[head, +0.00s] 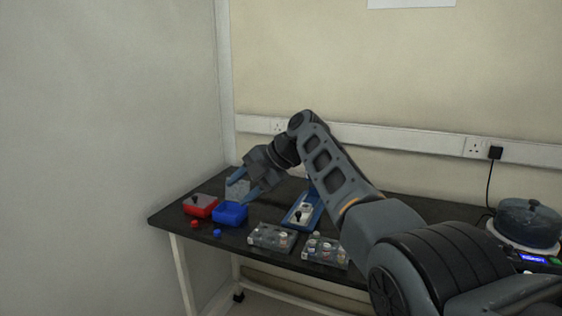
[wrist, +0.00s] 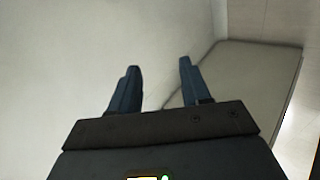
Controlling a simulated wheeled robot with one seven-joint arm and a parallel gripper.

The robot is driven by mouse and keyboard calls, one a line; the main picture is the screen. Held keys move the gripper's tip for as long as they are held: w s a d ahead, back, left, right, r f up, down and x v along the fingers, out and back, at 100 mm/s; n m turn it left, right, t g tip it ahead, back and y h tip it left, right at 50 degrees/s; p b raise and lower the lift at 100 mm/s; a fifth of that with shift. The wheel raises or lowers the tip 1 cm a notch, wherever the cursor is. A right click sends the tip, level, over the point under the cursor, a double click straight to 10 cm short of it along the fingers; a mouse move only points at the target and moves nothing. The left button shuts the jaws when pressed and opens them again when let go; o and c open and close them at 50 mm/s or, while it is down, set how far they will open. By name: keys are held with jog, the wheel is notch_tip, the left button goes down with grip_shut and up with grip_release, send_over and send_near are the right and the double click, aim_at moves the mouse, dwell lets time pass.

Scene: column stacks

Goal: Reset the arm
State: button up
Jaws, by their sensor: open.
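My arm reaches over the black table from the right in the head view. My gripper (head: 244,193) is open and empty, above the table near the blue box and the red box. Its two blue fingers also show in the wrist view (wrist: 159,85), spread apart with nothing between them.
On the table (head: 179,214) are a red box (head: 201,206), a blue box (head: 231,212), small red and blue pieces, two clear racks (head: 270,237) and (head: 326,252), and a blue tray (head: 291,220). Walls rise behind and left.

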jog(key=s+d+f+m+t+h, duration=0.1)
jog(key=s+d+f+m, duration=0.2)
jog(key=f, duration=0.6)
jog(key=s+d+f+m+t, duration=0.2)
jog(key=d+f+m, duration=0.1)
jog(key=f, duration=0.6)
jog(key=s+d+f+m+t+h, duration=0.1)
jog(key=s+d+f+m, duration=0.2)
jog(key=f, duration=0.5)
jog(key=s+d+f+m+t+h+b, duration=0.1)
jog(key=s+d+f+m, duration=0.4)
jog(key=s, duration=0.3)
jog(key=s+d+f+m+t+h, duration=0.1)
jog(key=s+d+f+m+t, duration=0.1)
jog(key=s+d+f, duration=0.4)
jog(key=s+d+r+m+t+h, duration=0.1)
jog(key=s+d+m+h, duration=0.2)
jog(key=s, duration=1)
jog(key=s+d+r+m+t, duration=0.2)
jog(key=s+d+m, duration=0.25)
jog(key=s, duration=0.75)
jog(key=s+d+r+m+t+h+b, duration=0.1)
jog(key=s+r+m, duration=0.5)
jog(key=s+r, duration=1)
notch_tip(320, 180, up, 4)
jog(key=shift+s+d+r+t+h, duration=0.15)
jog(key=shift+d+t+h, duration=0.35)
jog(key=shift+d+t, duration=0.45)
